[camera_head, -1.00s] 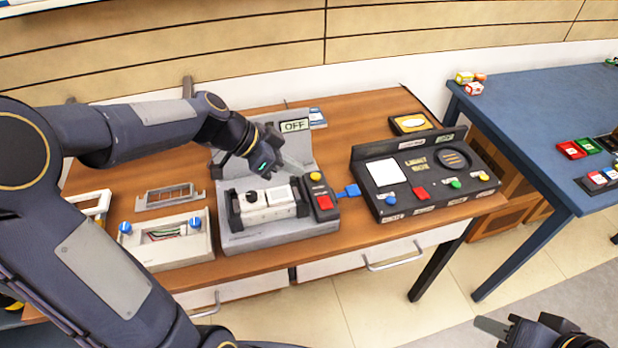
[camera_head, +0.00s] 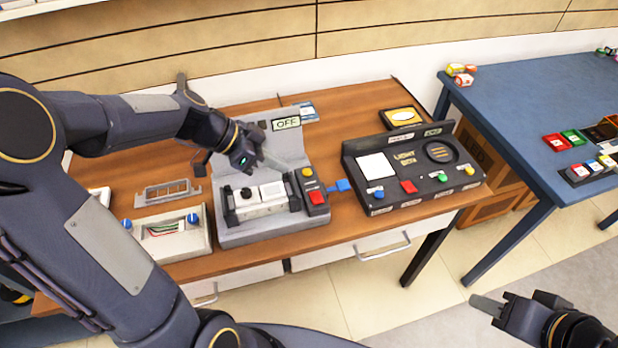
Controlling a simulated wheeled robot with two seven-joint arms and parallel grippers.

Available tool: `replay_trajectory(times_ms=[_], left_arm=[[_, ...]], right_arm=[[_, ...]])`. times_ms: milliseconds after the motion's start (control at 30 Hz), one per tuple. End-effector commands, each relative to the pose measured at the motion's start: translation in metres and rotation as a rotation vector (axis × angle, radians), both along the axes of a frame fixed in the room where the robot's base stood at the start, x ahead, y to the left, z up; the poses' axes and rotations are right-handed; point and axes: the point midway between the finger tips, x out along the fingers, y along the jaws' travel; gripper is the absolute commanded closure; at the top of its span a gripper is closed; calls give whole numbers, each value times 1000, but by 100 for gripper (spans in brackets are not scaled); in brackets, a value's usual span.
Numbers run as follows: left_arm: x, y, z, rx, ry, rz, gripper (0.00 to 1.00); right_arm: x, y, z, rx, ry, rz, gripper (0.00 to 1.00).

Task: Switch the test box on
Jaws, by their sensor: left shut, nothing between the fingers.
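The test box (camera_head: 240,236) is a grey station on the wooden desk, with a raised back panel whose sign (camera_head: 286,123) reads OFF. A white device with a black knob (camera_head: 262,204) sits in its cradle. On its right side a dark strip carries a yellow button (camera_head: 307,172) and a red button (camera_head: 317,198).
A black light box (camera_head: 410,170) stands to the right, with a blue connector (camera_head: 343,185) between it and the test box. An open white case with blue knobs (camera_head: 170,240) and a grey frame (camera_head: 167,192) lie to the left. A blue table (camera_head: 540,95) is further right.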

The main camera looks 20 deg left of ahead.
Motion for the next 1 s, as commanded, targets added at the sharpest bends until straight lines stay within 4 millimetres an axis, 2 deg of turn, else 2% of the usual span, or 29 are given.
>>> replay_trajectory(times_ms=[467,567,900,1000], left_arm=[[2,-5,-6,-3,4,1,100],[5,-15,-16,-3,7,-2,100],[26,-63,-67,-3,8,-3,100],[27,-67,-83,-3,10,2,100]], right_arm=[[0,0,2,0,1,0,64],[0,0,5,0,1,0,64],[0,0,14,0,1,0,64],[0,0,15,0,1,0,64]])
